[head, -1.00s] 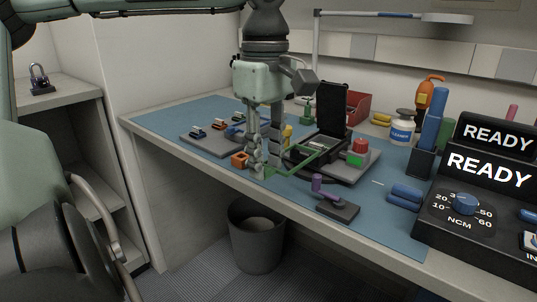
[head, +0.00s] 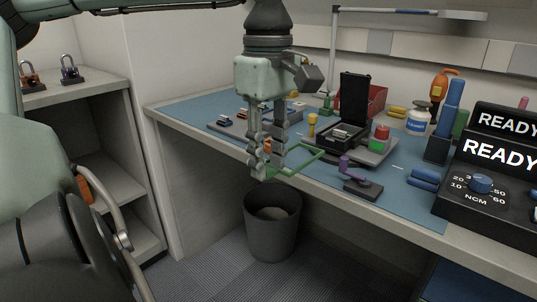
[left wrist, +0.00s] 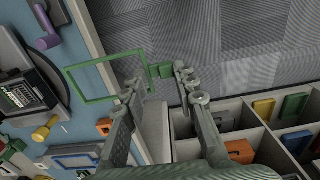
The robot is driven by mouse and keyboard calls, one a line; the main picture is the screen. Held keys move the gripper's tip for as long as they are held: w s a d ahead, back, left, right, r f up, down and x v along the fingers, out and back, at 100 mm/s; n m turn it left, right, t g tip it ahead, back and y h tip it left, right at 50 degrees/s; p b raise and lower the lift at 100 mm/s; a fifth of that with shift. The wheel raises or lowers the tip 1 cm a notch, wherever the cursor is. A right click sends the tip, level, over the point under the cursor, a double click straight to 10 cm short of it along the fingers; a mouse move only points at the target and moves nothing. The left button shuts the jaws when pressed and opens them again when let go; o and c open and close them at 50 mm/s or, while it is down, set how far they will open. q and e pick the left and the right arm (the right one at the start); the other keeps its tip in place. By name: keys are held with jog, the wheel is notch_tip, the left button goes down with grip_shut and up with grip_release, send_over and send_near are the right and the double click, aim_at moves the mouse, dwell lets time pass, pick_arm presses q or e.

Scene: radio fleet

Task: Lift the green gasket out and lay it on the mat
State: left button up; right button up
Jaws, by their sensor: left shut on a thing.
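The green gasket (head: 308,164) is a thin rectangular frame with a small tab. My left gripper (head: 265,172) is shut on that tab, and the frame sticks out to the right over the bench's front edge. In the left wrist view the gasket (left wrist: 103,60) reaches left from the fingertips (left wrist: 162,72), partly over the bench edge and partly over the floor. The blue mat (head: 408,203) covers the bench top. The open black radio case (head: 355,98) stands on a grey tray behind the gasket. My right gripper is not in view.
A purple-handled tool (head: 362,185) and blue cylinders (head: 424,179) lie on the mat's right part. The READY console (head: 490,205) stands at the right. A grey waste bin (head: 272,225) is below the bench edge. The left wrist view shows a compartmented drawer (left wrist: 245,103) of coloured parts.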

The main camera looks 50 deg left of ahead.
pick_arm(q)
jog(key=shift+r+p, duration=1.7)
jog(key=shift+r, duration=0.35)
